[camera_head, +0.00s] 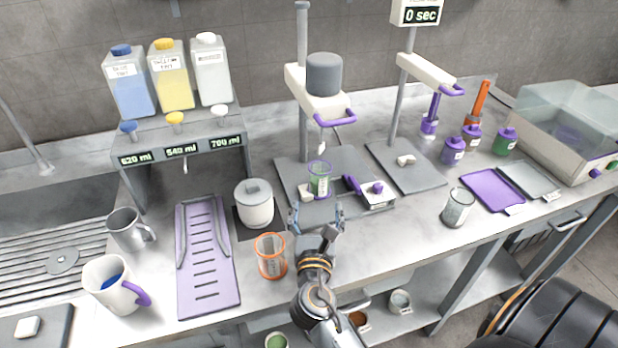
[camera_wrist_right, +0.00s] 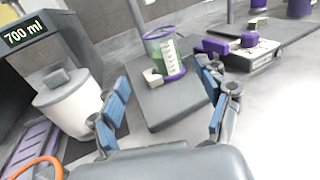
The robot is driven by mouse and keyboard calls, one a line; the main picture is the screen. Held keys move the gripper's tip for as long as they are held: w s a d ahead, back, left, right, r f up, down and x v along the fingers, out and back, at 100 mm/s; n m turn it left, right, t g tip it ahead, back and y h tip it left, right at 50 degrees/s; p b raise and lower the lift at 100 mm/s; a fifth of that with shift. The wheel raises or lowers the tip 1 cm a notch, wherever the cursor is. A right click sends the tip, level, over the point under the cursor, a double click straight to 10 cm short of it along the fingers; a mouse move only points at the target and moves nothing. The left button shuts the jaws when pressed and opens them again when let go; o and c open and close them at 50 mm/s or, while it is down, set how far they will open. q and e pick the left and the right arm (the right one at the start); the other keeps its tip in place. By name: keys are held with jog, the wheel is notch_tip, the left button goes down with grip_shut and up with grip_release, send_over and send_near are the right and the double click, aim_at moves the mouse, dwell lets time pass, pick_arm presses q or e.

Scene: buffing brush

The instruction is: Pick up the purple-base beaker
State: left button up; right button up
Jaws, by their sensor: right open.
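The purple-base beaker (camera_head: 320,180) stands upright on the grey base plate of a stand, below its grey motor head. It has a purple rim and base, a white scale and green contents. It also shows in the wrist view (camera_wrist_right: 165,55), beyond and between my open fingers. My right gripper (camera_head: 315,222) is open and empty, in front of the beaker and apart from it. Its blue-padded fingers show in the wrist view (camera_wrist_right: 165,100). My left gripper is not in view.
An orange-rimmed beaker (camera_head: 271,257) stands just left of my right arm, and a white lidded pot (camera_head: 256,204) behind it. A purple-handled control box (camera_head: 372,192) sits right of the beaker. A clear beaker (camera_head: 457,207) stands farther right; the counter between is free.

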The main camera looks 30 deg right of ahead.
aim_at(320, 178)
jog(key=x, duration=0.2)
jog(key=p+x, duration=0.1)
jog(key=x, duration=0.3)
jog(key=shift+w+d+r, duration=0.1)
jog(key=shift+d+r, duration=0.2)
jog(key=shift+d, duration=0.05)
jog(key=x, duration=0.1)
jog(key=p+x, duration=0.1)
jog(key=x, duration=0.1)
jog(key=shift+r, duration=0.2)
jog(key=x, duration=0.3)
jog(key=shift+w+f+p, duration=0.1)
jog(key=shift+w+p, duration=0.1)
jog(key=shift+p, duration=0.1)
jog(key=shift+w+d+f, duration=0.1)
jog(key=c, duration=0.3)
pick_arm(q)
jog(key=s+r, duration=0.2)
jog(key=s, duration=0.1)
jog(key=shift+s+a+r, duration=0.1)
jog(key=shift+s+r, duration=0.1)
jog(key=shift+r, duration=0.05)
pick_arm(e)
grip_shut()
